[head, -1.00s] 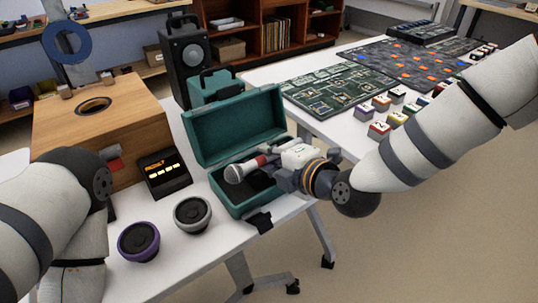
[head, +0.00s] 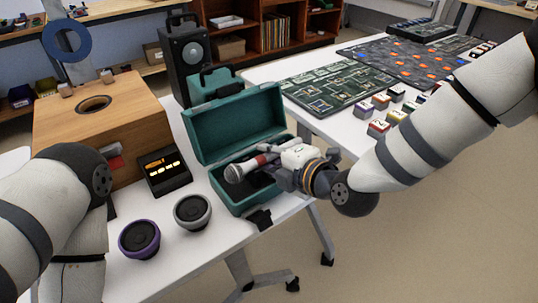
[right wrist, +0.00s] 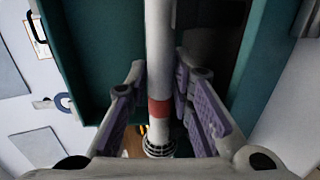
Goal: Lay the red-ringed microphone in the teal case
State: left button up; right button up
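The red-ringed microphone (head: 235,172) has a silver mesh head, a red band and a pale handle. It lies tilted at the opening of the teal case (head: 240,204), its head toward the case's left end. The case's lid stands open behind it. My right gripper (head: 277,172) is over the case's right part. In the right wrist view, its purple-padded fingers (right wrist: 165,95) straddle the microphone (right wrist: 159,107) near the red band, with gaps visible on both sides, so it looks open. Whether the microphone touches the case floor is hidden. My left gripper is not visible.
A wooden box with a round hole (head: 95,125), a dark device with lit bars (head: 164,172) and two round speaker drivers, grey-rimmed (head: 193,212) and purple-rimmed (head: 139,239), stand left of the case. A black speaker (head: 192,55) stands behind. The table's front edge is close to the case.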

jog(key=shift+o, duration=0.9)
jog(key=shift+s+f, duration=0.1)
jog(key=shift+f, duration=0.05)
